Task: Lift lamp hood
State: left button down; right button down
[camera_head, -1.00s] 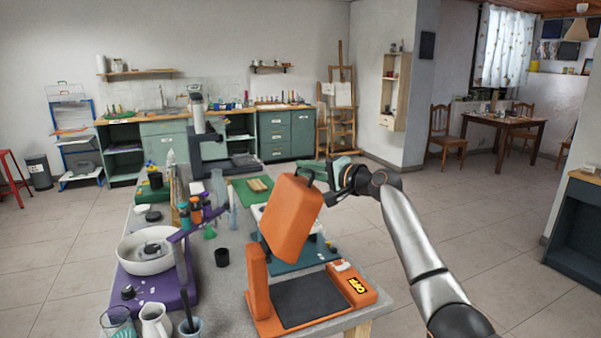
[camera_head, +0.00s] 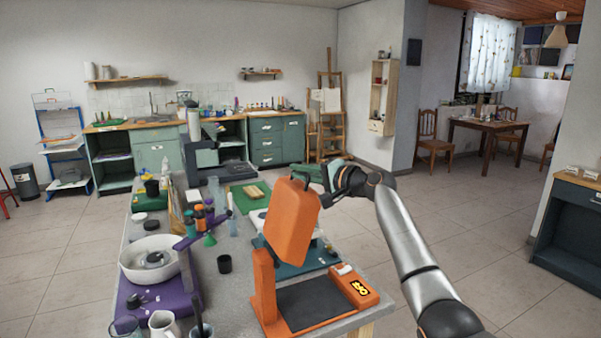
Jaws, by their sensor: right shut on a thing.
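The orange lamp hood (camera_head: 290,221) stands raised and steeply tilted above its orange base (camera_head: 357,290), joined to the upright orange bracket (camera_head: 264,285) at the left. The dark flat bed (camera_head: 316,302) of the base lies open to view. My right gripper (camera_head: 318,176) is at the top right edge of the hood, shut on it; the fingertips are partly hidden behind the hood. My left gripper is not in view.
A teal press bed lies behind the lamp. Open floor is to the right.

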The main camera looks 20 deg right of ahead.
jog(key=shift+d+r, duration=0.15)
jog(key=shift+r, duration=0.25)
jog(key=c, duration=1.2)
grip_release()
jog(key=shift+w+f, duration=0.1)
jog(key=shift+f, duration=0.15)
jog(key=shift+f, duration=0.1)
jog(key=shift+s+d, duration=0.15)
jog(key=shift+s, duration=0.15)
jog(key=b+v, duration=0.3)
jog(key=v, duration=0.9)
